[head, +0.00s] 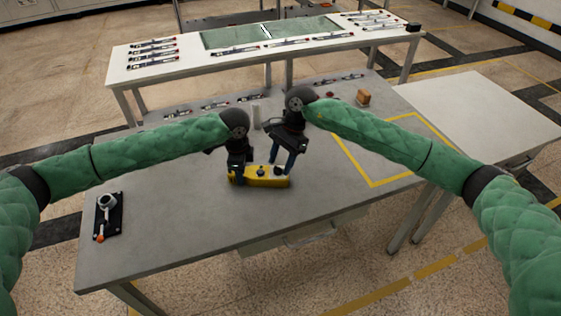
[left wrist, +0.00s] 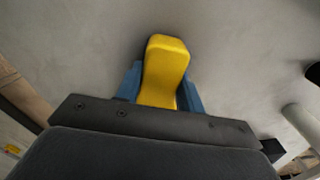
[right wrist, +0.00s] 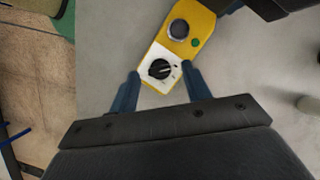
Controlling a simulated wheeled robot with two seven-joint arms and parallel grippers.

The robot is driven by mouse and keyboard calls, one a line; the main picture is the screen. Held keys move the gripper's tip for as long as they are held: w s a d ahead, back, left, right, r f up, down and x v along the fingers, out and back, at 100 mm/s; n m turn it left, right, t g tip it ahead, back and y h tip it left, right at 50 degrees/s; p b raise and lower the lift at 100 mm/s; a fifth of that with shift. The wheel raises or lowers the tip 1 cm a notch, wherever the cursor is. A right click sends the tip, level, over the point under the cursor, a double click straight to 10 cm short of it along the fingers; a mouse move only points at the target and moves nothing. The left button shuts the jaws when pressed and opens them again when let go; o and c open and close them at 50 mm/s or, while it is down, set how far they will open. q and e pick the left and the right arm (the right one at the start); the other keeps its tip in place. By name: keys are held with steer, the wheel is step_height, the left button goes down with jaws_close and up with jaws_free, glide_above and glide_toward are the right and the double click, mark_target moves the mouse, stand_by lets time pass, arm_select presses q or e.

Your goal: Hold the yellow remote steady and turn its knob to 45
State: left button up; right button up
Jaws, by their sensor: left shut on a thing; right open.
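The yellow remote (head: 262,181) lies on the grey table near its middle. My left gripper (head: 237,178) is shut on its left end, with a blue finger on each side of the yellow body (left wrist: 163,72) in the left wrist view. My right gripper (head: 281,168) is open above the remote's right end. In the right wrist view the remote (right wrist: 206,20) shows a black knob (right wrist: 161,69) on a white dial plate, a dark round button and a green button. The right fingers (right wrist: 163,88) stand apart on the near side of the knob, not visibly touching it. The dial markings are too small to read.
A black plate with a metal ring and orange-tipped lever (head: 108,215) sits at the table's left. A yellow taped square (head: 375,186) and a brown block (head: 363,97) are at the right. A white bench (head: 180,75) with several tools stands behind.

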steer(key=shift+f, duration=0.15)
steer(key=c, duration=1)
steer(key=shift+s, duration=0.1)
steer(key=m+t, duration=0.1)
steer(key=m, duration=0.3)
steer(key=shift+s+d+m+t+y, duration=0.1)
steer(key=shift+s+m+t+y, duration=0.05)
steer(key=shift+m+t+y, duration=0.2)
steer(key=shift+s+m+t, duration=0.15)
steer(key=shift+m+t, duration=0.6)
steer(key=shift+m, duration=1.2)
